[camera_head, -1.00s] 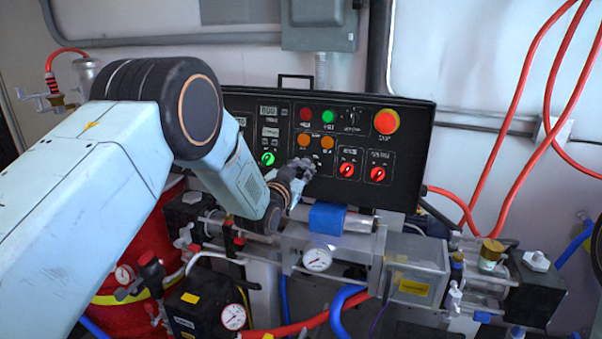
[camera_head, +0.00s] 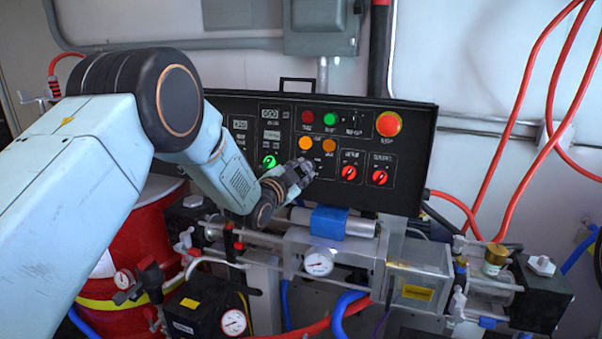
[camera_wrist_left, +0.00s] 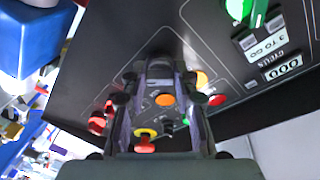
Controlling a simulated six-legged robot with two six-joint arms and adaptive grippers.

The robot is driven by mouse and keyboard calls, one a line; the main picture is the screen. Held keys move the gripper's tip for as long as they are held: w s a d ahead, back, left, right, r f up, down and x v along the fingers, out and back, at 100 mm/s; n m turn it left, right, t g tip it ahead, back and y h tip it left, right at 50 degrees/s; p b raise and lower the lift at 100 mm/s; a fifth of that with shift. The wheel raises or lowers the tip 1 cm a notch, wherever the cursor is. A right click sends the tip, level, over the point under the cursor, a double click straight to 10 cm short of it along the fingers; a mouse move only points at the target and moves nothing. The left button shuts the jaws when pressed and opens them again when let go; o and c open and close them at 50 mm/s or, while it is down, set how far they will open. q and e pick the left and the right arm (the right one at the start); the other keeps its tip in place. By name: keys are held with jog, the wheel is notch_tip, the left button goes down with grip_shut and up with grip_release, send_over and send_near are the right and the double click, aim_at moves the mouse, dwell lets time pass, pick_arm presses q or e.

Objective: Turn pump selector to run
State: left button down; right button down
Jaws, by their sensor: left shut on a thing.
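The black control panel (camera_head: 225,106) faces me, tilted back. My left gripper (camera_head: 306,171) is at its face, below two orange lamps (camera_head: 305,143) and left of two red rotary knobs (camera_head: 349,172). Its fingers are shut on a dark part at the panel, apparently the pump selector; the fingers hide most of it, so its pointing direction cannot be told. In the left wrist view the left gripper's fingers (camera_wrist_left: 160,68) close together against the panel, with an orange lamp (camera_wrist_left: 165,100) visible between them. My right gripper is not in view.
A lit green knob (camera_head: 268,161) is left of the gripper. A red emergency button (camera_head: 388,124) is at the panel's upper right. Pump pipework with a blue-wrapped cylinder (camera_head: 328,222) and a gauge (camera_head: 318,262) stands just below the panel. Red hoses (camera_head: 500,150) hang at right.

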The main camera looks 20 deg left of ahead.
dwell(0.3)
pick_arm(q)
jog(key=c, duration=1)
grip_release()
jog(key=shift+w, duration=0.1)
jog(key=s, duration=0.4)
jog(key=s+a, duration=0.1)
jog(key=s, duration=0.3)
jog(key=s+a, duration=0.1)
jog(key=s, duration=0.3)
jog(key=shift+r, duration=0.35)
jog(key=shift+f, duration=0.1)
